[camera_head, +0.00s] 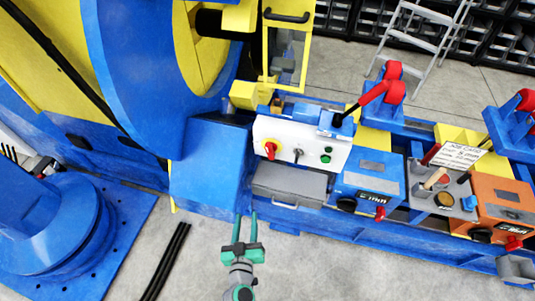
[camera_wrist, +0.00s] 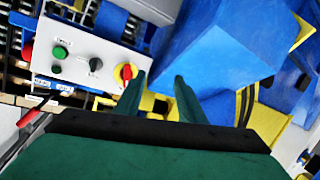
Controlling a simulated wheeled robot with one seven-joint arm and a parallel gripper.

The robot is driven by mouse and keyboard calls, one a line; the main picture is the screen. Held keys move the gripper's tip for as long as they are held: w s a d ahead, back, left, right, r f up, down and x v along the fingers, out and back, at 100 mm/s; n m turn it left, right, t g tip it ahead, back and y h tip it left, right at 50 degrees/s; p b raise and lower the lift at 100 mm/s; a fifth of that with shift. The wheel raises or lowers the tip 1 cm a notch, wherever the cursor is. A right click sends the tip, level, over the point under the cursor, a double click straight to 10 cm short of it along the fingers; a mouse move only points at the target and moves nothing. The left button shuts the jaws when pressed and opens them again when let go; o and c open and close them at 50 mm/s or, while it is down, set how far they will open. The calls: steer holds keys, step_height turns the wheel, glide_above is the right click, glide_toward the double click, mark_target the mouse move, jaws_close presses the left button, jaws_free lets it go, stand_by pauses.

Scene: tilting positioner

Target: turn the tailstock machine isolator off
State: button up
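A white control panel (camera_head: 310,150) carries a rotary switch (camera_head: 270,149) with a red handle on a yellow round plate, which looks like an isolator. Its label is too small to read. The switch also shows in the wrist view (camera_wrist: 126,72), just left of my left fingertip, with its red handle roughly upright in that picture. My gripper (camera_head: 246,214) is below the panel in the head view, apart from the switch. In the wrist view its two green fingers (camera_wrist: 160,78) stand apart with nothing between them.
A black selector (camera_wrist: 96,64) and green buttons (camera_wrist: 61,52) sit beside the switch. A grey drawer box (camera_head: 289,184) is below the panel, and a blue housing (camera_head: 211,165) stands left. Blue (camera_head: 366,180) and orange (camera_head: 497,205) units with red knobs stand right. The floor in front is open.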

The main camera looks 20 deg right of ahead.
mark_target(268, 152)
steer(key=w+d+r+h, duration=0.1)
steer(key=w+d+r, duration=0.1)
steer(key=w+d, duration=0.2)
steer(key=w+d+r+m+h, duration=0.1)
steer(key=w+d+r+h, duration=0.1)
steer(key=w+d, duration=0.3)
steer(key=w+d+r+h, duration=0.1)
steer(key=w+d, duration=0.4)
steer(key=w, duration=0.6)
steer(key=shift+d+r+m+t+h, duration=0.15)
steer(key=shift+r+m+t+h, duration=0.2)
steer(key=shift+r, duration=0.5)
steer(key=shift+c, duration=0.2)
